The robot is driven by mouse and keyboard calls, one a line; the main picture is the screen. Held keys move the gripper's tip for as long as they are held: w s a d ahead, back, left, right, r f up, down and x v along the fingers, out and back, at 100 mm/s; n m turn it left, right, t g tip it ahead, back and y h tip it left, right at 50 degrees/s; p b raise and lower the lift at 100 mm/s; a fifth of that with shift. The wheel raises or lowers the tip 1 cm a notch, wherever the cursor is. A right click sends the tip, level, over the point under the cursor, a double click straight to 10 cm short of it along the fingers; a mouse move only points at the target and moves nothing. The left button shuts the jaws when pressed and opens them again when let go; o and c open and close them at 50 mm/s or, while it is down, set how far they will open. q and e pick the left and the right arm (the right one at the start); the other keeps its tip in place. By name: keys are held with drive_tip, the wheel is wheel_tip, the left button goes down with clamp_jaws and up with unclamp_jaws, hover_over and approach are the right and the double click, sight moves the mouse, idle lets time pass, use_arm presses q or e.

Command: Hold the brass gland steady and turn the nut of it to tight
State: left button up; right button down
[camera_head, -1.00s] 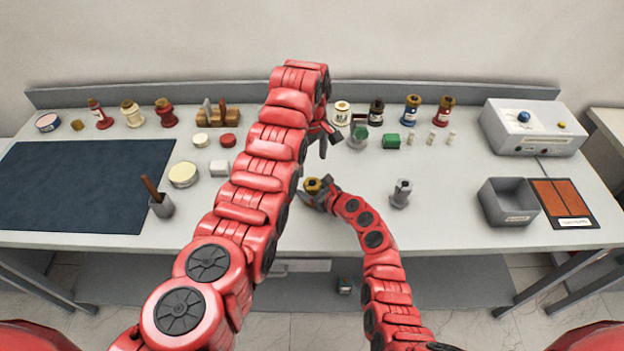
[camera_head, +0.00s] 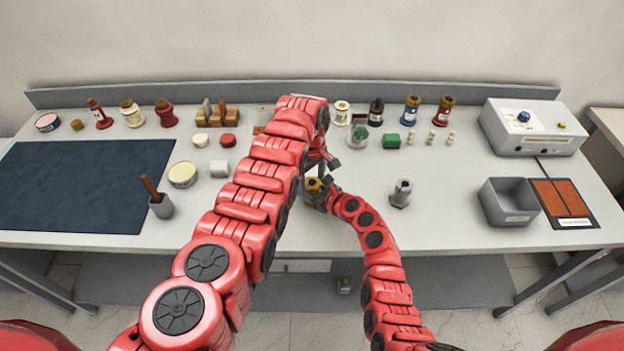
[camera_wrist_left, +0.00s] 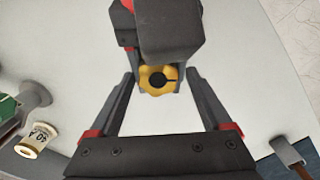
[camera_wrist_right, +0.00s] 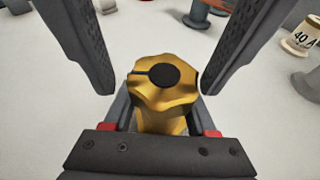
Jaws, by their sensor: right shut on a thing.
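The brass gland (camera_head: 313,185) stands upright near the front middle of the bench. Its lobed brass nut (camera_wrist_right: 163,92) has a round black centre with a dark line to its edge. The nut also shows in the left wrist view (camera_wrist_left: 150,87). My right gripper (camera_head: 316,196) is shut on the gland's body below the nut. My left gripper (camera_head: 319,174) is above it, pointing down. Its open fingers are on either side of the nut and look apart from it in the left wrist view. My left arm hides part of the bench behind.
A small grey holder (camera_head: 401,195) and a grey bin (camera_head: 512,216) stand to the right. A grey-white box with a blue knob (camera_head: 532,140) is at the back right. A dark mat (camera_head: 75,185) covers the left.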

sight(311, 183)
use_arm(q)
drive_tip(key=c, duration=1.1)
drive_tip(key=shift+m, duration=0.8)
drive_tip(key=o, duration=1.3)
drive_tip(key=shift+o, duration=0.2)
wheel_tip(311, 183, up, 12)
